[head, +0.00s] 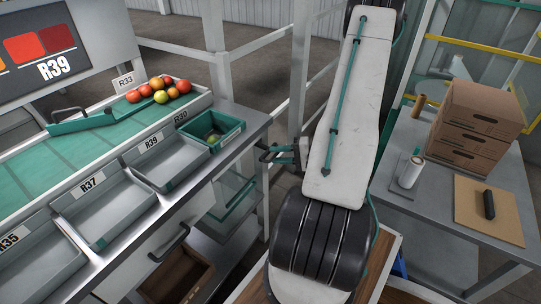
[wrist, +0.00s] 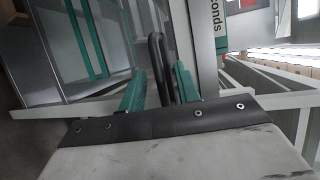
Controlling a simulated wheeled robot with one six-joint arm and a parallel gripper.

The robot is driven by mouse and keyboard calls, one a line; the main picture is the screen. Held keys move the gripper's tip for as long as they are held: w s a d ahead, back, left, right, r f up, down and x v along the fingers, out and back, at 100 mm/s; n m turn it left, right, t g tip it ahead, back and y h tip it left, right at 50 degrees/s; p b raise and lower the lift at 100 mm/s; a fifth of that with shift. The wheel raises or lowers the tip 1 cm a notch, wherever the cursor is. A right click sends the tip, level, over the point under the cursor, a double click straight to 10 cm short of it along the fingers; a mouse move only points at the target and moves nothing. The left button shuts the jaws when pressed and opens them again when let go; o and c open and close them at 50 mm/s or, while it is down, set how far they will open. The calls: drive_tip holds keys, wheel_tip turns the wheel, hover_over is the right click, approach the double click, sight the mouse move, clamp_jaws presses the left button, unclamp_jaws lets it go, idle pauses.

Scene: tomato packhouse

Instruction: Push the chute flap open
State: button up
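In the head view, a clear panel with green edges (head: 232,203) hangs below the sorting bench's right end; it looks like the chute flap. In the wrist view, green bars (wrist: 86,40) at upper left seem to belong to the same panel. My gripper (head: 269,154) is right of the bench end, above and right of the panel, apart from it. How far the flap stands open cannot be told.
The bench (head: 240,112) carries grey trays, a green bin (head: 214,128) and tomatoes (head: 160,90). A dark handle (head: 170,243) is on its front. A railing post (head: 300,75) stands behind my gripper. A side table (head: 440,190) with boxes (head: 478,120) is at right.

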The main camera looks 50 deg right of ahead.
drive_tip(key=shift+x, duration=1.5)
